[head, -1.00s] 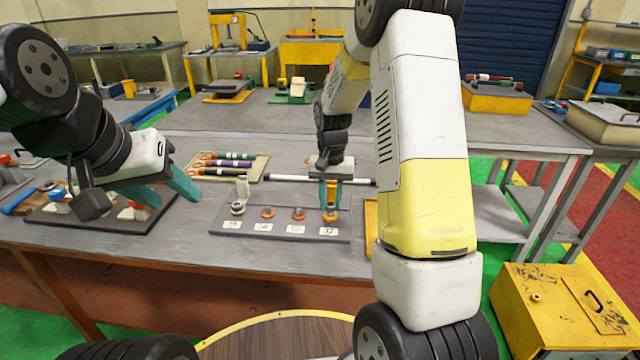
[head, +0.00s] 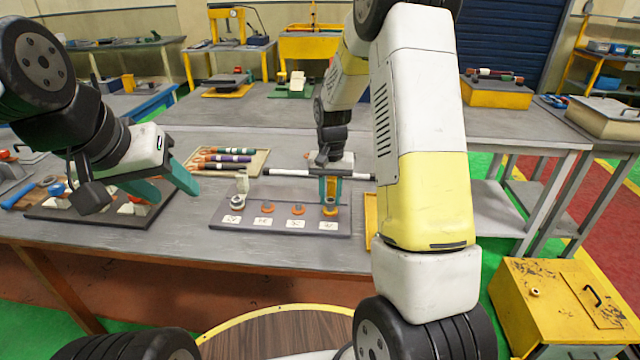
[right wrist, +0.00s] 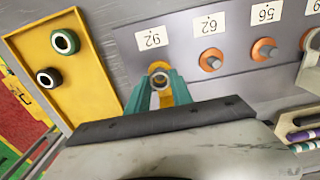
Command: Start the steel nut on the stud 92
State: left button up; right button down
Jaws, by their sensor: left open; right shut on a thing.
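The steel nut (right wrist: 159,79) is a small grey ring held between the teal fingertips of my right gripper (right wrist: 158,92). It is right at the stud beside the label 92 (right wrist: 152,38), above an orange-yellow base. The stud itself is hidden by the nut and fingers, so I cannot tell whether the thread has caught. In the head view my right gripper (head: 330,205) points down at the rightmost place on the grey stud plate (head: 285,228). My left gripper (head: 172,188) is open and empty, over the left part of the table.
Other studs with orange bases (right wrist: 211,59) stand in a row on the plate. A yellow tray (right wrist: 88,82) beside it holds two round nuts. A pale upright piece (head: 242,184) stands at the plate's left end. A tray of coloured rods (head: 228,162) lies behind.

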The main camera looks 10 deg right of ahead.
jog(key=shift+s+f, duration=0.1)
jog(key=shift+f, duration=0.65)
dwell(1.8)
jog(key=m, duration=0.6)
jog(key=c, duration=1.1)
grip_release()
jog(key=shift+o, duration=0.2)
jog(key=shift+r, duration=0.1)
jog(key=shift+r, duration=3.45)
